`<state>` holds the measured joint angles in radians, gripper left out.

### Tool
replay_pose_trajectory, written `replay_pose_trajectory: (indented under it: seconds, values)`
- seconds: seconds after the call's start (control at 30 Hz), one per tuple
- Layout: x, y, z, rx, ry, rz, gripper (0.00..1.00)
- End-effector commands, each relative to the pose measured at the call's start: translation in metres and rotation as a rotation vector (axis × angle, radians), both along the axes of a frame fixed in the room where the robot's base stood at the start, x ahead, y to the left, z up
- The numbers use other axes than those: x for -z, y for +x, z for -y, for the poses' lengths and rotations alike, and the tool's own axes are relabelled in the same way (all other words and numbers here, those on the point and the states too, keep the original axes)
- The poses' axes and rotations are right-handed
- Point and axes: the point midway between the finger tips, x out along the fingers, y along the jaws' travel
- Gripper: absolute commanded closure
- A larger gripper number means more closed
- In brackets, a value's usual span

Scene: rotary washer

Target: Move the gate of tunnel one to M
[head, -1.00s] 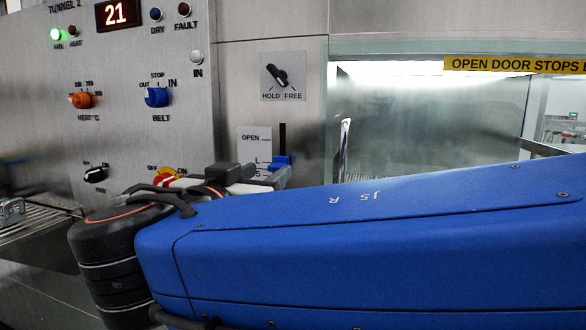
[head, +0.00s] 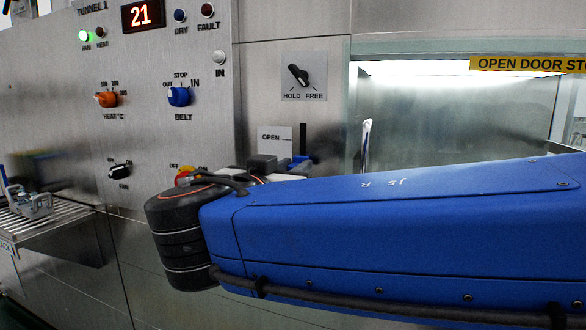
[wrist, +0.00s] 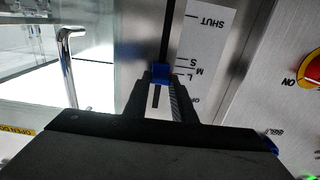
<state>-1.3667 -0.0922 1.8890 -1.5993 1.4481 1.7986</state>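The gate's blue slider knob (wrist: 160,72) sits in a dark vertical slot. The wrist view shows it upside down, beside a white scale (wrist: 203,45) with SHUT at the top. The knob is about level with the small size letters, well short of SHUT. My gripper (wrist: 160,79) has one dark finger on each side of the knob; I cannot tell whether they touch it. In the head view the knob (head: 300,161) shows just past my gripper (head: 278,166). My arm hides the lower scale there.
The control panel (head: 140,120) with its knobs and red stop switch (head: 184,176) is left of my gripper. The HOLD/FREE switch (head: 300,76) is above the slider. A shiny upright handle (wrist: 70,60) stands beside the slot, near the glass window. A wire shelf (head: 45,226) is at the far left.

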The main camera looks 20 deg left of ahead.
Motion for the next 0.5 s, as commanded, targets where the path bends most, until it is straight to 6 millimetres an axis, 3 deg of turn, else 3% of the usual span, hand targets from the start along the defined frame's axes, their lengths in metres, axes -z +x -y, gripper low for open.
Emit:
replay_pose_trajectory:
  seconds: [0.23, 0.43, 0.47, 0.5]
  values:
    - [0.015, 0.0, 0.0, 0.0, -0.002, -0.001, 1.0]
    - [0.014, 0.0, 0.0, 0.0, 0.001, 0.0, 1.0]
    - [0.014, 0.0, 0.0, 0.0, 0.001, 0.0, 0.74]
    - [0.014, 0.0, 0.0, 0.0, 0.001, 0.001, 0.65]
